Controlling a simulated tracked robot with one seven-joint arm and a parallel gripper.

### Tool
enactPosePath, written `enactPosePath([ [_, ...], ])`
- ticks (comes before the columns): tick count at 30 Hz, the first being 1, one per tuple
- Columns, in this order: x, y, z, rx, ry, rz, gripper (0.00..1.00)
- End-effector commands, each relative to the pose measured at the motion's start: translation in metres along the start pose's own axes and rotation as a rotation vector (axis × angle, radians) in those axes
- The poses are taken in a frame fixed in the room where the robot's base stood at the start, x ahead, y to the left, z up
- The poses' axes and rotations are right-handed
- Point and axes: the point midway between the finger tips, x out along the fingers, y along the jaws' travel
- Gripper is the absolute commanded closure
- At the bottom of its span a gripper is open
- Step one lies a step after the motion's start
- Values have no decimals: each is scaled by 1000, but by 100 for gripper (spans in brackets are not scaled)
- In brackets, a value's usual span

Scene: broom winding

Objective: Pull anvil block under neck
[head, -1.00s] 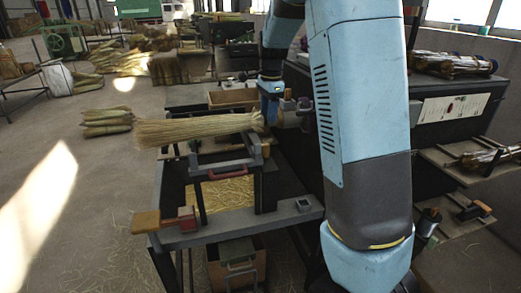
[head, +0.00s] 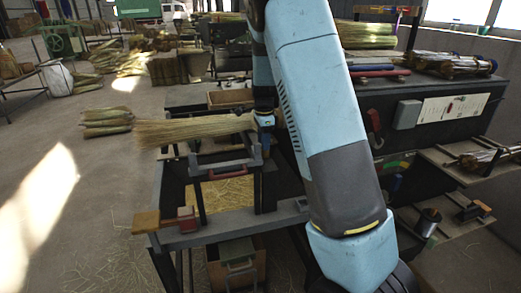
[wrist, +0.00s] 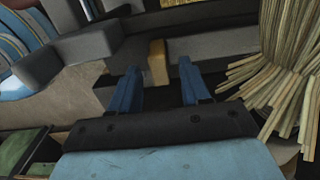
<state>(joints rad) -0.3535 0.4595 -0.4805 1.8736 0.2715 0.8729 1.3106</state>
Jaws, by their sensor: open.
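The straw bundle (head: 190,132) lies flat across the top of the work stand, brush end to the left. Its right end, toward the neck, is hidden by my arm; cut straw (wrist: 285,75) fills the right of the wrist view. My gripper (wrist: 158,68) is open, its two blue fingers apart. A small ochre block (wrist: 157,56) shows between and just beyond the fingertips, beside grey metal parts. I cannot tell whether it belongs to the anvil block. In the head view the wrist (head: 265,121) is at the bundle's right end; the fingers are hard to make out.
A clamp frame with a red handle (head: 228,172) stands below the bundle. A wooden-handled tool (head: 146,221) lies at the stand's front left corner. A dark grey block (wrist: 88,44) is left of my fingers.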

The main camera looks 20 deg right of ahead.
Motion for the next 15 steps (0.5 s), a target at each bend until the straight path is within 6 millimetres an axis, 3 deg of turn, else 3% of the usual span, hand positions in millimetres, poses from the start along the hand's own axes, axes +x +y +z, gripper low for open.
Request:
enactPosePath([
  [6, 27, 0, -1, 2, 0, 2, 53],
  [15, 37, 0, 0, 0, 1, 0, 53],
])
